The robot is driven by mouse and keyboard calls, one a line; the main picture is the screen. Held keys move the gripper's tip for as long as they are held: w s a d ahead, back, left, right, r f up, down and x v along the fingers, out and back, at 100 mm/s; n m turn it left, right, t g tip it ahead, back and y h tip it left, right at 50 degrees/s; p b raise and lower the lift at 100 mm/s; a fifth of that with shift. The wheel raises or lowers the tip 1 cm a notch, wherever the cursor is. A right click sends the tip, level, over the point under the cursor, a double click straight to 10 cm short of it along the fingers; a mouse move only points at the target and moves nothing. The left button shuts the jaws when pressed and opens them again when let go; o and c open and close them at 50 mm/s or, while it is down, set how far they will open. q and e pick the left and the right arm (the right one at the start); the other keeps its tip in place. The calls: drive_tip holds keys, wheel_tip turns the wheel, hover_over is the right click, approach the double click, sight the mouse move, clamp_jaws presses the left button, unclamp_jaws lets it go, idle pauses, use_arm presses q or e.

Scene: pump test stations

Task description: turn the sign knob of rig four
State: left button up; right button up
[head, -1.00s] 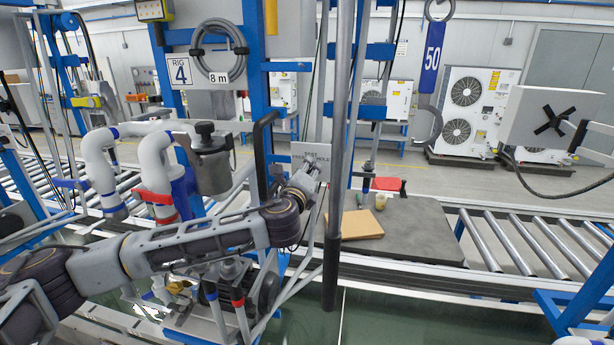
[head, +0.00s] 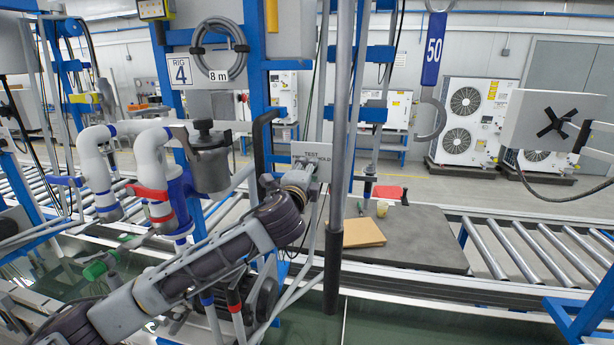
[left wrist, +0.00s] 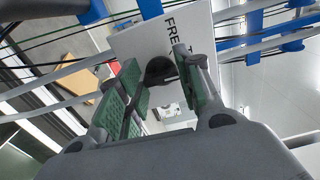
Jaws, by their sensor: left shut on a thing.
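The rig four label (head: 180,71) hangs on a blue post at the upper left of the head view. In the left wrist view the plate (left wrist: 150,38) shows the letters FRE. My left gripper (head: 311,168) is at the front of the plate. In the left wrist view its green-padded fingers (left wrist: 157,64) are shut on the black sign knob (left wrist: 160,71). The knob is hidden in the head view. My right gripper is out of view.
A grey vertical pole (head: 338,210) stands just right of my left gripper. A black bent handle (head: 258,150) and a grey filter pot (head: 209,165) are to its left. A grey mat (head: 425,245) with a cardboard piece (head: 361,230) lies on the roller conveyor to the right.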

use_arm(q)
drive_tip(key=shift+f, duration=0.15)
idle(0.4)
drive_tip(key=o, duration=1)
drive_tip(key=shift+s, duration=0.15)
drive_tip(key=s, duration=0.3)
drive_tip(key=s+a, duration=0.1)
drive_tip(key=s, duration=0.3)
drive_tip(key=s+a, duration=0.1)
drive_tip(key=s, duration=0.3)
drive_tip(key=shift+s+a, duration=0.2)
drive_tip(key=shift+s, duration=0.05)
